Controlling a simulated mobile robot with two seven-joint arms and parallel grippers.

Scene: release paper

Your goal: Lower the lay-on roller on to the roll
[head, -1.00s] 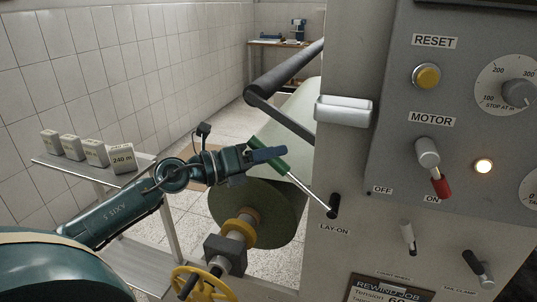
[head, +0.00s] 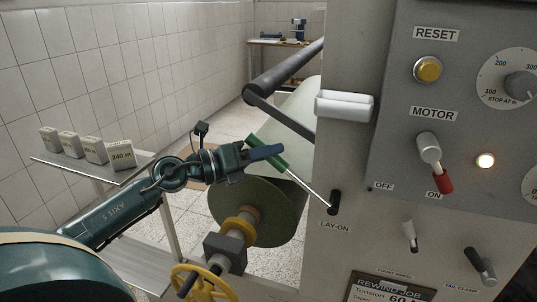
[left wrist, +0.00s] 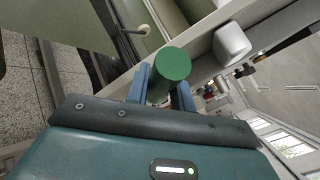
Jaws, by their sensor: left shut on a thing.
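The lay-on lever has a green grip (head: 268,152) and a thin metal rod that runs down right to a black pivot (head: 334,202) above the LAY-ON label. My left gripper (head: 264,154) is shut on the green grip. In the left wrist view the green grip (left wrist: 172,66) stands between the two blue fingers (left wrist: 162,92). The black lay-on roller (head: 284,70) is at the upper middle, on a dark arm. The roll (head: 262,208) shows its greenish end face below the lever. My right gripper is not in view.
The grey control panel (head: 395,60) fills the right side, with the red-tipped motor switch (head: 436,165) at ON and a lit lamp (head: 485,160). A yellow handwheel (head: 203,282) is at the bottom. A shelf (head: 75,166) with several labelled blocks stands left.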

